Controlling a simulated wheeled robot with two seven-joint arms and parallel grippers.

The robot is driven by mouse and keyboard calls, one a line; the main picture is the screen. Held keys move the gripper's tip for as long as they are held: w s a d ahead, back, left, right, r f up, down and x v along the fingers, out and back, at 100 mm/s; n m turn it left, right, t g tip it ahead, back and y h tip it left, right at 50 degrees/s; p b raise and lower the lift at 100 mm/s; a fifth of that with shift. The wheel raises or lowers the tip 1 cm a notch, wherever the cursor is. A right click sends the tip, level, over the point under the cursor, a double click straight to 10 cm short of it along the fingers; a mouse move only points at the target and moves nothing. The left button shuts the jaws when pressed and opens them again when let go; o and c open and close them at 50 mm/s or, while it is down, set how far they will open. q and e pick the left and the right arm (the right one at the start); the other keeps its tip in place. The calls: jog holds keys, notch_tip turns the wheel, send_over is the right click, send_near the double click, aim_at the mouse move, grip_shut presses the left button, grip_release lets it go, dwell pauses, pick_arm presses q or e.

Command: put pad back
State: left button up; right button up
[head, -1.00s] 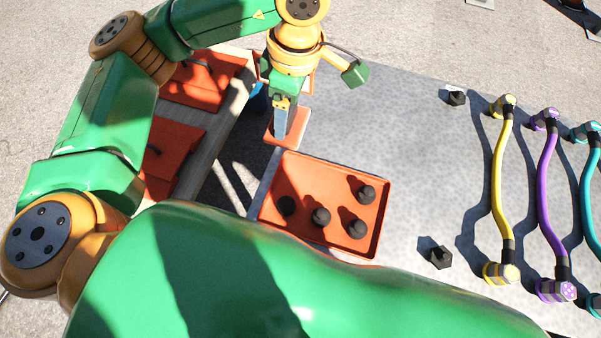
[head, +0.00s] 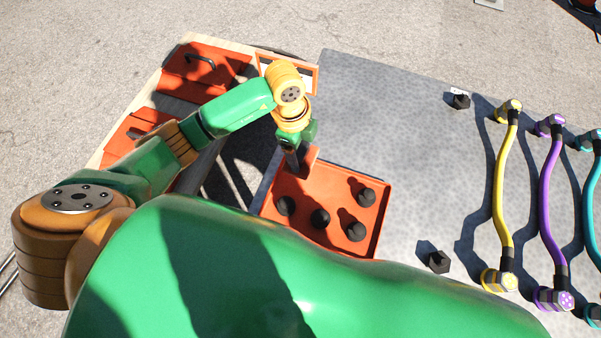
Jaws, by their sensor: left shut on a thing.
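The orange-red pad (head: 312,156) is at the back left part of the orange tray (head: 380,184). It seems tilted, showing as a narrow piece beside the fingers. My left gripper (head: 294,163) points down and is shut on the pad. Gripper and wrist hide part of the pad. Whether the pad touches the tray, I cannot tell. Several black knobs (head: 320,218) stand in the tray, to the front and right of the gripper. My right gripper does not show.
Farther right are a yellow cable (head: 502,190), a purple cable (head: 545,190) and a teal cable (head: 588,200). Orange-red containers (head: 205,70) lie at the back left.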

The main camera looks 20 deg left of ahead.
pick_arm(q)
notch_tip(320, 180, down, 10)
jog(key=b, duration=0.3)
jog(key=shift+s+f, duration=0.1)
jog(key=shift+f, duration=0.1)
jog(key=o, duration=1)
jog(key=shift+o, duration=0.6)
jog(key=r+p, duration=0.1)
jog(key=r, duration=0.2)
jog(key=a+r+p, duration=0.1)
jog(key=r, duration=0.3)
jog(key=r+p, duration=0.1)
jog(key=r, duration=0.3)
jog(key=shift+a+r+p, duration=0.2)
jog(key=shift+r+p, duration=0.05)
jog(key=shift+p, duration=0.1)
jog(key=shift+r, duration=0.45)
